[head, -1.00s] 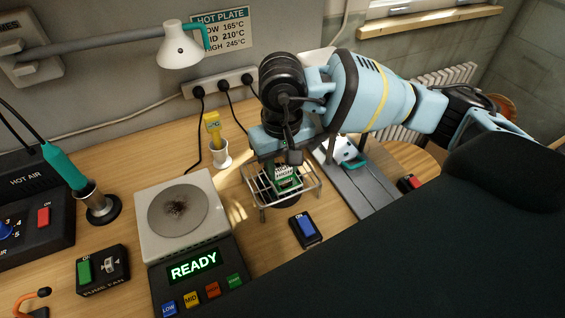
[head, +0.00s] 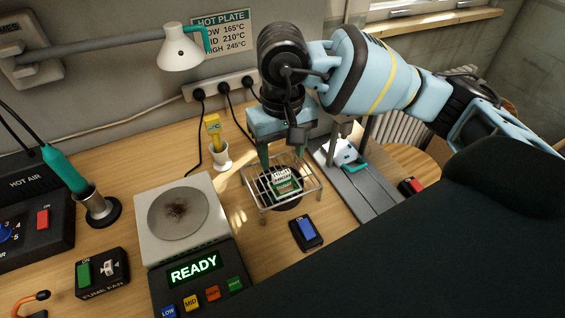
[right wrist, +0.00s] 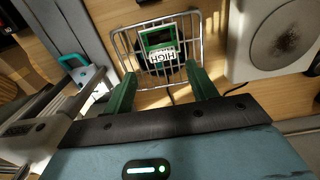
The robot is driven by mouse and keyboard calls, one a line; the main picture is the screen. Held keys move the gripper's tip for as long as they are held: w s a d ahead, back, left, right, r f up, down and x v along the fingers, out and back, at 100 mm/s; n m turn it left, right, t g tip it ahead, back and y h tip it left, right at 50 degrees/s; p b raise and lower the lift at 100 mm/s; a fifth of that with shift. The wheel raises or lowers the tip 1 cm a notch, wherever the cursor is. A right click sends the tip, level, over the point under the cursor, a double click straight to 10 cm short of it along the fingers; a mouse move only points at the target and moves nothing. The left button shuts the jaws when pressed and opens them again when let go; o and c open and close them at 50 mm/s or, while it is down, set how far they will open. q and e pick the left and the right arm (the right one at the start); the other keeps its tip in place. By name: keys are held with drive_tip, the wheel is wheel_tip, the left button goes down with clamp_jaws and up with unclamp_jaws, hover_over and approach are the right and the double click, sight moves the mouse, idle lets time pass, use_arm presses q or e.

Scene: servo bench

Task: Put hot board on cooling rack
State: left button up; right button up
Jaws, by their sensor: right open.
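The board, green with a white label reading HIGH, lies on the wire cooling rack; it shows in the head view (head: 285,184) and in the right wrist view (right wrist: 149,39). The cooling rack (head: 256,197) stands on the bench right of the hot plate, and it also shows in the right wrist view (right wrist: 121,42). My right gripper (head: 285,158) is open and empty just above the board, its two green fingers apart, as the right wrist view (right wrist: 162,72) also shows. My left gripper is not in view. The hot plate (head: 212,240) has a bare, dark-stained disc and its display reads READY.
A blue-switch box (head: 306,232) sits in front of the rack. A yellow-handled tool in a white cup (head: 221,157) stands behind left of it. A grey stand with a teal lever (head: 358,190) is close on the right. The fume fan switch (head: 102,273) is at left.

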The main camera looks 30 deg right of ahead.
wheel_tip(320, 180, up, 7)
drive_tip(key=shift+r, duration=0.15)
idle(0.4)
